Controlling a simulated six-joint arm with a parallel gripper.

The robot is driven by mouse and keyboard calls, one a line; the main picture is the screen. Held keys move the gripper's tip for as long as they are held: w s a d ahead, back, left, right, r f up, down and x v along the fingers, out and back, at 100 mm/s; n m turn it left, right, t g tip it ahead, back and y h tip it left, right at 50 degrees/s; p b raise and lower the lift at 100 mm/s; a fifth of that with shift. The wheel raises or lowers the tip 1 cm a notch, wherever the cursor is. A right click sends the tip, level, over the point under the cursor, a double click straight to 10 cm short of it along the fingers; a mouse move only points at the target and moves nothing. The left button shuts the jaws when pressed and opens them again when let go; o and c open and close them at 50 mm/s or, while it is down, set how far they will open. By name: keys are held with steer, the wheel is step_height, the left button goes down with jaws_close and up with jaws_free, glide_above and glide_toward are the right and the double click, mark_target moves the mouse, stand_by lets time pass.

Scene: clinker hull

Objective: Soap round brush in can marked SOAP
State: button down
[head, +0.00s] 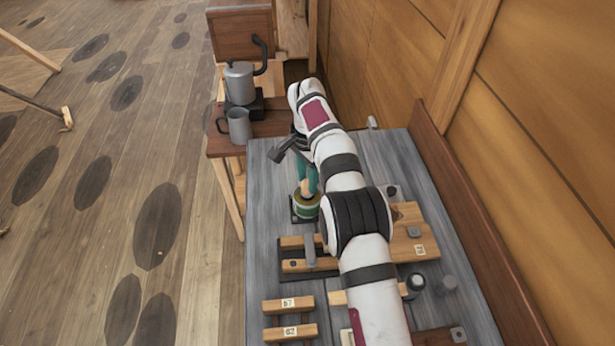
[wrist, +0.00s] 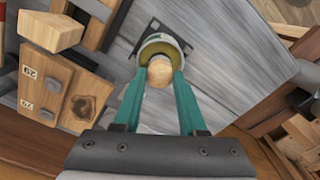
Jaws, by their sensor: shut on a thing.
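My gripper (head: 307,178) points down at the bench, its teal fingers shut on the round brush. The brush's pale wooden handle end (wrist: 160,71) shows between the fingertips in the wrist view. The can (head: 306,208) stands directly below the fingers, greenish with a pale rim, on a dark square base. In the wrist view the can (wrist: 164,44) shows just beyond the handle, with yellowish contents. The brush's bristles are hidden, and I cannot tell how deep they are in the can. No SOAP lettering is readable.
Wooden blocks with number labels (head: 288,304) lie on the grey bench (head: 262,180). A slotted wooden block (head: 297,265) sits close in front of the can. A grey mug (head: 238,126) and a kettle (head: 240,82) stand on a side table. A plank wall borders the right.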

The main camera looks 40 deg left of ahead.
mark_target(307, 182)
steer(key=shift+f, duration=0.6)
stand_by(1.1)
step_height(307, 182, up, 7)
stand_by(0.5)
